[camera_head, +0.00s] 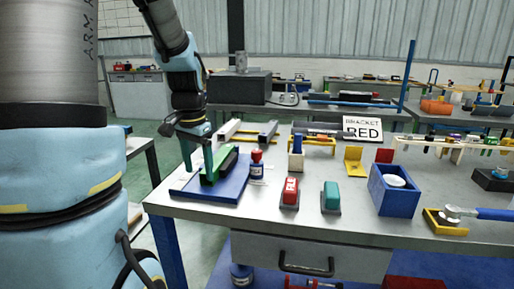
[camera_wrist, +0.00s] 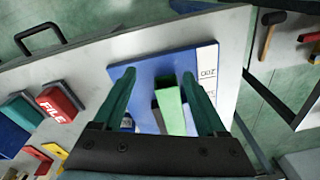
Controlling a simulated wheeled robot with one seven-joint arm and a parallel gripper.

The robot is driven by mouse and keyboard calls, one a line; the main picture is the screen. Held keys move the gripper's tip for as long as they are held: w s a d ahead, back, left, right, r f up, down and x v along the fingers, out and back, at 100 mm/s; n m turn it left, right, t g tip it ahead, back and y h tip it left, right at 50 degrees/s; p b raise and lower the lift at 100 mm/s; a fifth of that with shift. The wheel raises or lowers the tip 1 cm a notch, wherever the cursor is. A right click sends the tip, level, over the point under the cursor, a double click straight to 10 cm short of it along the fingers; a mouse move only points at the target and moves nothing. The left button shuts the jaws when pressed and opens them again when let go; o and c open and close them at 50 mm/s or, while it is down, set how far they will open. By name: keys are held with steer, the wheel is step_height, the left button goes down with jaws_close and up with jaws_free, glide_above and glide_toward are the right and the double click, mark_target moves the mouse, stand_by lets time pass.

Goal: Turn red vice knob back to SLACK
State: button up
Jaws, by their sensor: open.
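I cannot clearly pick out a red vice knob or a SLACK mark in either view. My gripper (camera_head: 196,140) is open over the left end of the workbench, above a blue board (camera_head: 182,189). A green block with a dark part (camera_head: 222,162) stands on the board. In the wrist view the open fingers (camera_wrist: 158,75) straddle a light green bar (camera_wrist: 171,108) with nothing clearly held. Partly cut-off lettering (camera_wrist: 207,72) shows at the board's edge there. A small red-capped bottle (camera_head: 257,164) with a blue label stands at the board's right side.
A red FILE block (camera_head: 290,192) and a teal block (camera_head: 331,198) stand right of the board. Further right are a blue open box (camera_head: 391,202) and a yellow tray (camera_head: 440,226). A BRACKET RED sign (camera_head: 363,128) stands behind. Grey rails (camera_head: 229,131) lie behind the board.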

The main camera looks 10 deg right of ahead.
steer(key=w+d+r+m, duration=0.4)
steer(key=w+d+m, duration=0.2)
steer(key=d, duration=0.2)
steer(key=m+g+p, duration=0.1)
steer(key=m, duration=0.8)
glide_toward(257, 151)
step_height(257, 151, down, 9)
steer(key=shift+w+d+f+p, duration=0.1)
steer(key=shift+p, duration=0.85)
jaws_close()
